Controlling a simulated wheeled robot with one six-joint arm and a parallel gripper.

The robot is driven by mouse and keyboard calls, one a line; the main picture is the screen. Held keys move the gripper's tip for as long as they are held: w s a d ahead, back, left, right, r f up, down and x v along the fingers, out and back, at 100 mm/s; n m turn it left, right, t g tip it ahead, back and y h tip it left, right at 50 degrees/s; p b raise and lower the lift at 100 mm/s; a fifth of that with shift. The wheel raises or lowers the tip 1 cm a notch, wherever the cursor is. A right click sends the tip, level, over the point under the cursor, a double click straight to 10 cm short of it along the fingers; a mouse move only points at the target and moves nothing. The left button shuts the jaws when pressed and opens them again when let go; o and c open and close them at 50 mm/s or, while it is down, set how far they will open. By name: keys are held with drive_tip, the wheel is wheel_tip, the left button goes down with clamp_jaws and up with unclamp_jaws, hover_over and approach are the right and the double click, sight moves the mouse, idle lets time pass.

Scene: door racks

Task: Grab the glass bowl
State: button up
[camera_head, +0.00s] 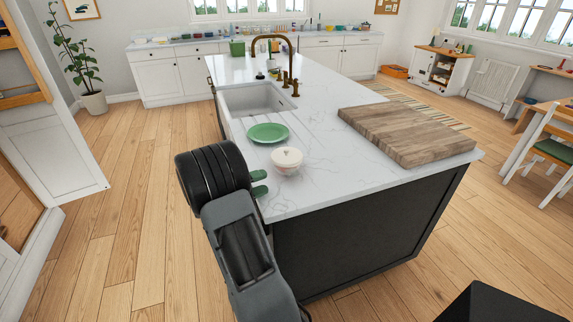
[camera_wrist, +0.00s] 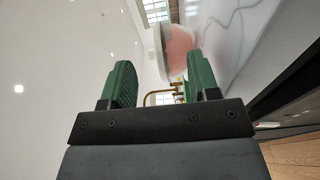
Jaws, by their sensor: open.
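A small round bowl with a white lid (camera_head: 286,157) and a pinkish, patterned body stands upright on the white island counter, near its left edge. It is the likely glass bowl. In the wrist view the bowl (camera_wrist: 179,52) shows ahead of the fingers, toward the right finger. My gripper (camera_head: 259,183) is at the counter's left edge, just left of the bowl and apart from it. Its two green fingers are open with nothing between them; they also show in the wrist view (camera_wrist: 162,82). The wrist view is turned sideways, with the counter on its right.
A green plate (camera_head: 268,133) lies just behind the bowl. A sink (camera_head: 255,99) and brass faucet (camera_head: 289,62) are farther back. A wooden cutting board (camera_head: 405,134) covers the counter's right part. Bare counter (camera_head: 335,180) lies right of the bowl.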

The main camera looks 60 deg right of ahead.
sight(290, 172)
drive_tip(key=p+x, duration=0.1)
drive_tip(key=x, duration=0.5)
drive_tip(key=shift+s+d, duration=0.15)
drive_tip(key=shift+d, duration=0.1)
drive_tip(key=shift+p+x, duration=0.75)
drive_tip(key=shift+x, duration=1.45)
drive_tip(key=shift+f, duration=0.15)
clamp_jaws()
